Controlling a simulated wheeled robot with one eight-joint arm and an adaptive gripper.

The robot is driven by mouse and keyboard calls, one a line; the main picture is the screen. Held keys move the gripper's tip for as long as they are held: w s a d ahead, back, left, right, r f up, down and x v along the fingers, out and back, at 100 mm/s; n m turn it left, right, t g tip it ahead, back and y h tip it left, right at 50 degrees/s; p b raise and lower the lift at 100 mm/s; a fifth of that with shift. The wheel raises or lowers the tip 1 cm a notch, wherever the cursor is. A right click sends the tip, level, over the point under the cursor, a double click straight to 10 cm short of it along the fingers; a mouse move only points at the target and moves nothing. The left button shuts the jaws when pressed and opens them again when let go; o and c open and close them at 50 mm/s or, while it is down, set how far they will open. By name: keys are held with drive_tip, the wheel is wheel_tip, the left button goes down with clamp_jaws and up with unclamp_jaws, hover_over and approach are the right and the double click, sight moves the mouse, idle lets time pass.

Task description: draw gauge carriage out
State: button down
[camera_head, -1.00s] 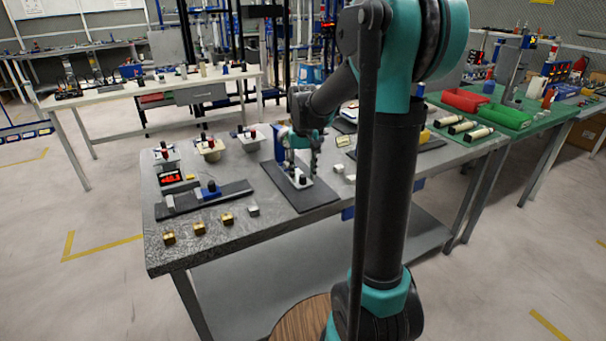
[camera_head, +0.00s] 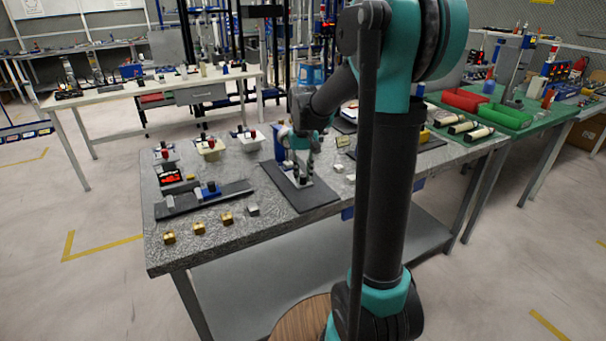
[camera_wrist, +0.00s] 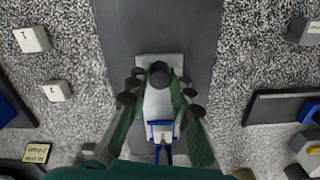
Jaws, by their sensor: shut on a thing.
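The gauge carriage (camera_wrist: 160,103) is a pale grey plate with a dark round knob (camera_wrist: 158,73) on top. It lies on a dark mat (camera_wrist: 157,27), and a blue bracket (camera_wrist: 161,131) shows at its lower end in the wrist view. In the head view the mat (camera_head: 312,201) is on the near table, with the blue gauge stand (camera_head: 279,148) behind the carriage. My gripper (camera_wrist: 157,76) has its fingers on both sides of the knob and is shut on it; the gripper (camera_head: 303,177) also shows in the head view. The fingers hide part of the plate.
A dark rail (camera_head: 232,190) with a blue slider lies left of the mat, near a red display (camera_head: 171,176). Brass blocks (camera_head: 199,229) stand at the front edge. Small white numbered blocks (camera_wrist: 31,39) and a label (camera_wrist: 37,153) sit beside the mat. The mat's far end is clear.

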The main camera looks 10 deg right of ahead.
drive_tip(key=s+d, duration=0.4)
drive_tip(key=s, duration=0.8)
drive_tip(key=shift+s, duration=0.2)
drive_tip(key=c, duration=1.3)
unclamp_jaws()
drive_tip(key=shift+c, duration=0.2)
wheel_tip(320, 180, up, 12)
